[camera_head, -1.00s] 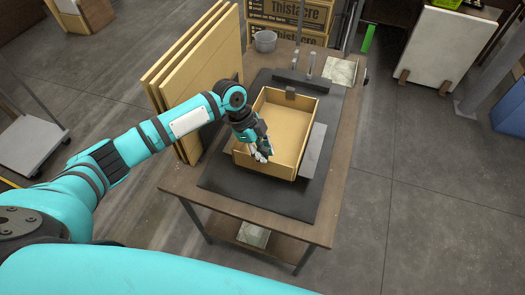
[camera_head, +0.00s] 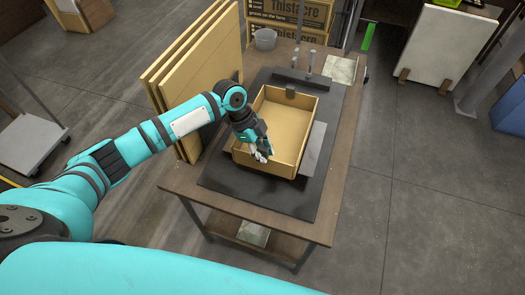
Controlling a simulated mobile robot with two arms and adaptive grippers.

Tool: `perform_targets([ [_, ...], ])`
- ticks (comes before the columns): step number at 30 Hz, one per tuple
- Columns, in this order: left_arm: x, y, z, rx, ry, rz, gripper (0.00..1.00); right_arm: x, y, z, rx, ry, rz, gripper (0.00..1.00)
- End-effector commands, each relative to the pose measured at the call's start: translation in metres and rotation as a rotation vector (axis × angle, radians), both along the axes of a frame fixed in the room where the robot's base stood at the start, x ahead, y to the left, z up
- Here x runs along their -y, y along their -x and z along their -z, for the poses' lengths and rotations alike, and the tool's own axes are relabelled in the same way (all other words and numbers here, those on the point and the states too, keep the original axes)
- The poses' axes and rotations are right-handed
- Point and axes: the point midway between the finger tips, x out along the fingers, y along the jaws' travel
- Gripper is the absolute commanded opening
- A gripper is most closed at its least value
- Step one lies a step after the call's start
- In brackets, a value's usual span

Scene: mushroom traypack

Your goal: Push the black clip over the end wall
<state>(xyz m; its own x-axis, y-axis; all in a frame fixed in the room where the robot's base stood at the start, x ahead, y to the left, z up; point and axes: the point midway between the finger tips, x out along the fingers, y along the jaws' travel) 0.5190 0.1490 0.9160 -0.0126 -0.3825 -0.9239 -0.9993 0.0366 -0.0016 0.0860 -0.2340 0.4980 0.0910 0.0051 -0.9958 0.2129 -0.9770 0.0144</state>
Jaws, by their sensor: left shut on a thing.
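An open cardboard tray (camera_head: 302,113) sits on the dark mat on the workbench. A small black clip (camera_head: 290,93) sits on the top edge of its far end wall. My left gripper (camera_head: 262,155) points down at the near end of the tray, by the near end wall (camera_head: 265,168). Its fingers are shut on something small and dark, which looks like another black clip. The fingers mostly hide it, so I cannot tell how far it sits over the wall. My right gripper is not in view.
A flat grey plate (camera_head: 314,148) lies along the tray's right side. A dark bar with upright posts (camera_head: 310,62) stands behind the tray. Large cardboard panels (camera_head: 190,75) lean at the left. A grey pot (camera_head: 265,39) stands at the back.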

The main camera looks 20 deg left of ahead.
Motion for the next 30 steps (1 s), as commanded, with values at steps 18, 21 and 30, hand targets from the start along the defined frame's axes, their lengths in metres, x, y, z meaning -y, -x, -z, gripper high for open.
perform_targets([
  [18, -0.0001, 0.0, 0.0051, 0.0, 0.0, 0.0, 0.0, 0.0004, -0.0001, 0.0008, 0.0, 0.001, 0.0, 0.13],
  [21, -0.0002, -0.0001, 0.006, 0.0, 0.0, 0.0, 0.0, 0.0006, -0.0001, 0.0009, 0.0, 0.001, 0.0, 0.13],
  [30, -0.0002, 0.0, 0.006, 0.0, 0.0, 0.0, 0.0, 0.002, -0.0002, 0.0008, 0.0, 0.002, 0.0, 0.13],
])
